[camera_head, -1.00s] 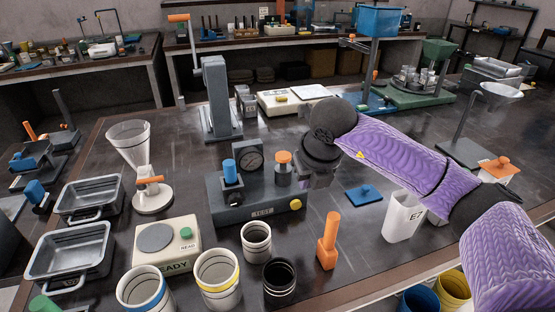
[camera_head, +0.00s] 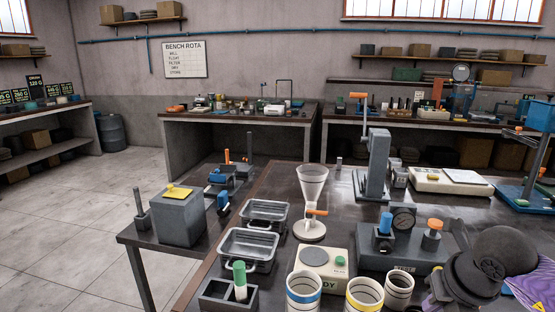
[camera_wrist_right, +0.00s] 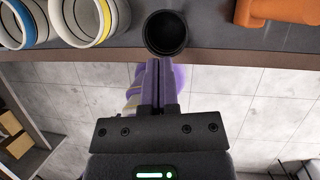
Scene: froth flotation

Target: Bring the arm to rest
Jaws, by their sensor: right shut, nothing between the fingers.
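My right arm, in a purple sleeve, comes in at the lower right of the head view. Its dark gripper (camera_head: 445,292) is low in the picture, in front of and right of the grey gauge unit (camera_head: 372,262). In the right wrist view the two fingers (camera_wrist_right: 158,85) are together with nothing between them. They point toward the bench's front edge, with a black cup (camera_wrist_right: 166,34) just beyond their tips. My left gripper is not in view.
Blue-banded (camera_head: 304,293) and yellow-banded (camera_head: 364,295) cups stand at the bench front, with a white scale (camera_head: 322,268) behind. An orange object (camera_wrist_right: 265,10) lies right of the black cup in the wrist view. Metal trays (camera_head: 248,247) and a glass-like funnel (camera_head: 312,182) are further left.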

